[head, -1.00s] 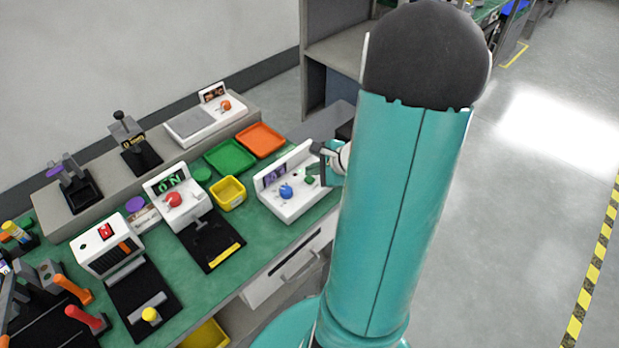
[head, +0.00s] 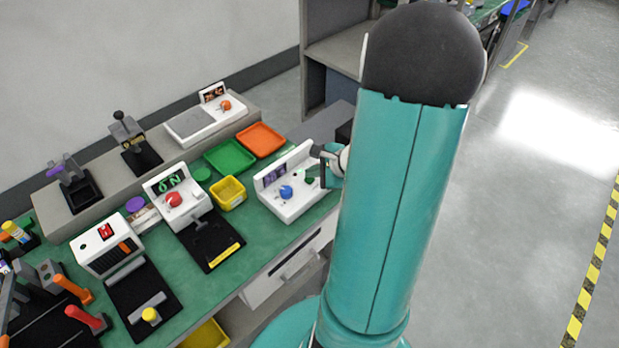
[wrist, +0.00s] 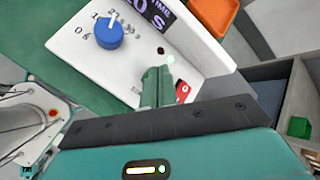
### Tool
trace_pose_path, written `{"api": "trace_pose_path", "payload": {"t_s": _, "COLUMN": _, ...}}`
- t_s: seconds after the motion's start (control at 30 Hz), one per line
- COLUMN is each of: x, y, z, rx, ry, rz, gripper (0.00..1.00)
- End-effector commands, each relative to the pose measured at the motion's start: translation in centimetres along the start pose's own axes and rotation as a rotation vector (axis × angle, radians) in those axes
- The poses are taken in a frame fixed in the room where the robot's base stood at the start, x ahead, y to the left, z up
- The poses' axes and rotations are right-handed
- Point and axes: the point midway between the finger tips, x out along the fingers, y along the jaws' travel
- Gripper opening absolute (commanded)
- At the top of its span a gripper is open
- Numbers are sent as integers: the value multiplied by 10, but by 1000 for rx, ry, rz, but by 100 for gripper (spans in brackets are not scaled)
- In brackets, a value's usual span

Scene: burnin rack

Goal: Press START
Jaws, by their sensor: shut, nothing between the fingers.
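A white timer console (head: 287,207) stands at the right end of the green bench. It has a blue knob (head: 286,191) and a dark display (head: 273,175); the wrist view shows the knob (wrist: 109,34) and part of the display (wrist: 158,14), reading "TIME" and "S". A pale green lamp (wrist: 171,59) glows on the console. A red button (wrist: 183,90) shows just right of my fingers. My gripper (wrist: 157,76) is shut and empty, its fingertips at the console's face. No START button is clearly visible; the fingers cover that part of the panel.
Left of the console are a yellow bin (head: 229,194), a green tray (head: 230,156) and an orange tray (head: 260,140). A white device with a red knob (head: 173,199) stands farther left. Open floor lies right of my arm.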

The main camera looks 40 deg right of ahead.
Motion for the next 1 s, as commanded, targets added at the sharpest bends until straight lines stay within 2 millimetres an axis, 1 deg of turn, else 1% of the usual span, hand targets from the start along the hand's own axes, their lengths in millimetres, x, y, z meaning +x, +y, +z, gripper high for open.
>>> {"api": "trace_pose_path", "payload": {"t_s": 1.0, "x": 6, "y": 4, "z": -4, "rx": 1, "ry": 0, "rz": 0, "gripper": 0}}
